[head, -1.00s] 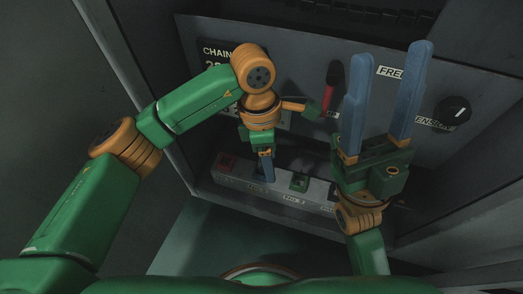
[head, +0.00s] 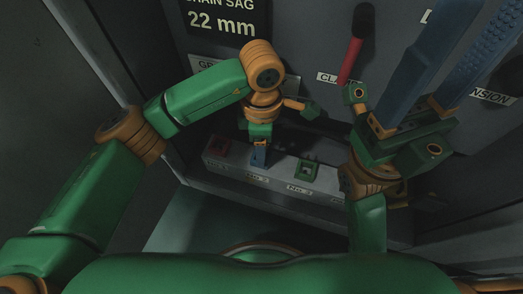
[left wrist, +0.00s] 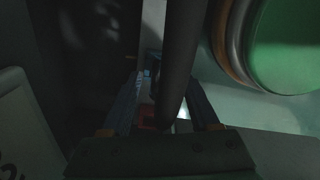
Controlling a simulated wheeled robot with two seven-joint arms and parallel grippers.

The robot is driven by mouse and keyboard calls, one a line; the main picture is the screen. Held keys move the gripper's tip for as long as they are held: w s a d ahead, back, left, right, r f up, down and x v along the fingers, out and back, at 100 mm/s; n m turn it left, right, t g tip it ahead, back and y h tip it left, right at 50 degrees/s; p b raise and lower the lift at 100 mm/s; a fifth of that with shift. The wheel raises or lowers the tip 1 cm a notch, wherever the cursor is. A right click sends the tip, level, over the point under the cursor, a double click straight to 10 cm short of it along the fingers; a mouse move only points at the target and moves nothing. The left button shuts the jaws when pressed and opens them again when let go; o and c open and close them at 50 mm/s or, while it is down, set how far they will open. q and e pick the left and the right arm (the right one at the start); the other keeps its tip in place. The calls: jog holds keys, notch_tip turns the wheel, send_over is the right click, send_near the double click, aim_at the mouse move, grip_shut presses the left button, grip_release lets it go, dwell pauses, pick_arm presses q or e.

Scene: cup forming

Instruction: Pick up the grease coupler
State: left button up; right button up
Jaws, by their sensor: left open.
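I cannot clearly make out the grease coupler. A dark round bar or hose (left wrist: 180,60) runs down in front of the fingers in the left wrist view; I cannot tell whether it is the coupler or its hose. My left gripper (head: 259,157) is open and points down over the ledge, by a label on its front. Its two fingers also show spread in the left wrist view (left wrist: 163,100), with a small blue thing near their tips. My right gripper (head: 455,75) is open and empty in front of the panel, its fingers wide apart and pointing up.
A chain sag display (head: 228,22) reads 22 mm.

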pick_arm(q)
grip_shut()
jog(key=shift+r, duration=0.1)
